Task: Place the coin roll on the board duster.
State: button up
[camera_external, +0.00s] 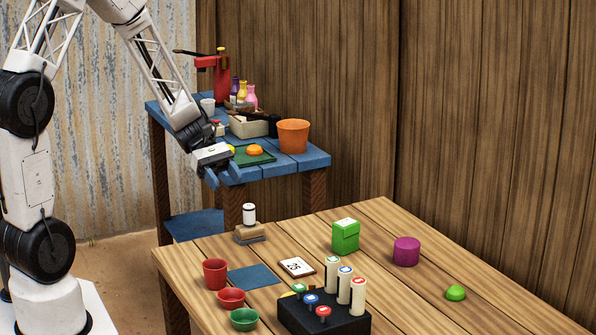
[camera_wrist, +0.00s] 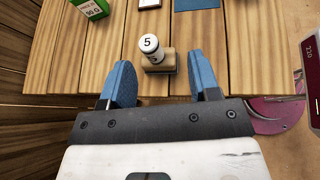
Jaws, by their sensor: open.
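The coin roll (camera_external: 249,214) is a small white cylinder with a dark band. It stands upright on the board duster (camera_external: 250,237), a brown block near the back left of the wooden table. In the wrist view the coin roll (camera_wrist: 149,44) shows a "5" on its top, and the duster (camera_wrist: 169,61) lies beneath it. My gripper (camera_external: 212,180) is open, with nothing between its fingers, above and to the left of the coin roll in the external view. In the wrist view the two blue fingertips (camera_wrist: 166,82) are apart, and the roll and duster lie beyond them.
Near the duster are a red cup (camera_external: 215,273), a blue mat (camera_external: 254,277) and a "25" card (camera_external: 297,267). A black stand (camera_external: 323,318) holds several cylinders. A green box (camera_external: 345,237) stands right. A cluttered blue table (camera_external: 250,173) lies behind my gripper.

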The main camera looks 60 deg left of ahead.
jog(key=s+d+r+m+y, duration=0.5)
jog(key=s+r+m, duration=0.4)
jog(key=s, duration=0.2)
jog(key=s+d+r+m+y, duration=0.5)
jog(key=s+r+m+y, duration=0.2)
jog(key=s+r+m, duration=0.3)
jog(key=shift+s+d+t, duration=0.2)
jog(key=shift+s+t, duration=0.1)
jog(key=shift+s, duration=0.75)
